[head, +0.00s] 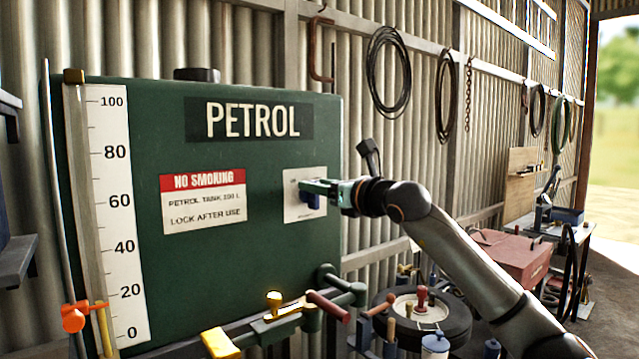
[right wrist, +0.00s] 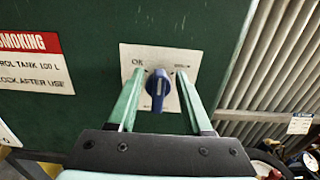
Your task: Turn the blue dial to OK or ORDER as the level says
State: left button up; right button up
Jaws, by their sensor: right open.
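The blue dial (right wrist: 157,88) sits on a white plate (right wrist: 190,58) on the green petrol tank (head: 240,265). In the right wrist view the plate reads OK at left, with a blurred word at right. The dial's grip stands roughly upright between the two words. My right gripper (head: 322,190) is open, one finger on each side of the dial; I cannot tell whether either touches it. The level gauge (head: 118,200) is marked 0 to 100. Its tube (head: 88,180) looks clear above and yellow near the bottom, below the 20 mark. My left gripper is not in view.
A red-and-white NO SMOKING sign (head: 203,200) is left of the dial. Pipes and a red-handled valve (head: 328,306) stick out below the tank.

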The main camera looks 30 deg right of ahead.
grip_shut()
dwell(0.4)
jog(key=shift+d+f+m+b, duration=0.1)
jog(key=shift+d+m+b, duration=0.2)
jog(key=shift+m+b, duration=0.9)
jog(key=shift+d+f+m+b, duration=0.1)
jog(key=shift+d+m+b, duration=0.35)
jog(key=shift+m, duration=1.3)
jog(key=shift+d+f+m+b, duration=0.1)
jog(key=shift+d+m+b, duration=0.05)
jog(key=shift+m+b, duration=1.1)
jog(key=shift+m, duration=0.4)
